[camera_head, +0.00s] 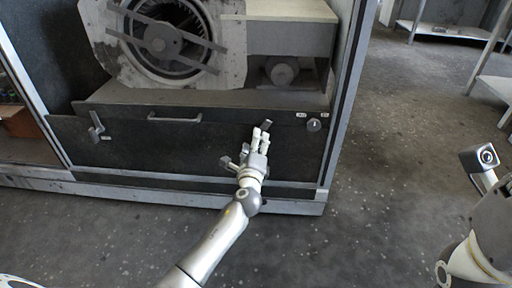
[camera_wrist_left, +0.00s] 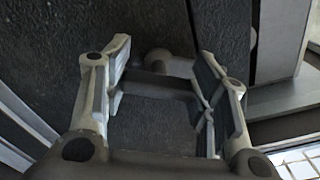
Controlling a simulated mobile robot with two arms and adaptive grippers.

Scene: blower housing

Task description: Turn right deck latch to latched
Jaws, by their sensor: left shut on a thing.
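The right deck latch (camera_head: 266,124) is a small grey handle on the dark front panel, right of its middle. It is partly hidden by my left gripper (camera_head: 262,136), whose fingers are shut on it. In the left wrist view the latch (camera_wrist_left: 158,84) is a dark bar with a rounded pivot behind it, between the two fingers of my left gripper (camera_wrist_left: 160,100). Its exact angle is hard to tell. A similar grey latch (camera_head: 97,130) at the panel's left end has its handle pointing up.
The dark panel (camera_head: 180,145) has a bar handle (camera_head: 175,117) and a round knob (camera_head: 314,125) near small labels. Above it sits the blower housing (camera_head: 165,45). The cabinet's right post (camera_head: 345,90) stands beside the panel. The floor (camera_head: 400,130) to the right is clear.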

